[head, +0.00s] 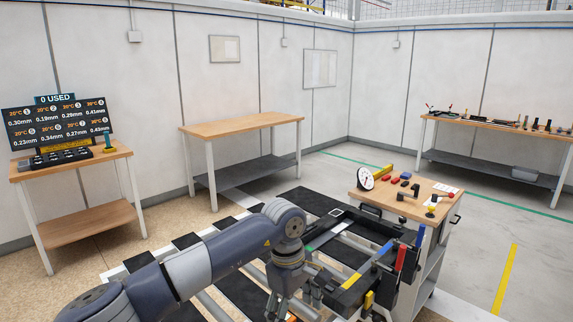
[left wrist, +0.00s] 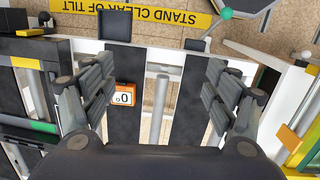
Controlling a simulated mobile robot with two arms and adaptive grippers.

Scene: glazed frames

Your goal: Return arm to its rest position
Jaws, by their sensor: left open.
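My left arm (head: 200,262) reaches in from the lower left of the head view, bent over a metal frame. My left gripper (head: 292,308) points down at the bottom edge there, partly cut off. In the left wrist view my left gripper (left wrist: 158,95) has its two grey fingers spread wide, with nothing held between them. A small orange and white display (left wrist: 124,97) reading 0° lies below, beside the left finger. My right arm and gripper are not in view.
The frame (head: 345,262) carries black, yellow, red and blue fittings close to my arm. A tool cart (head: 415,207) with a dial gauge (head: 366,178) stands right of it. A bare wooden table (head: 240,125), a display table (head: 80,219) and a tool bench (head: 490,123) line the walls.

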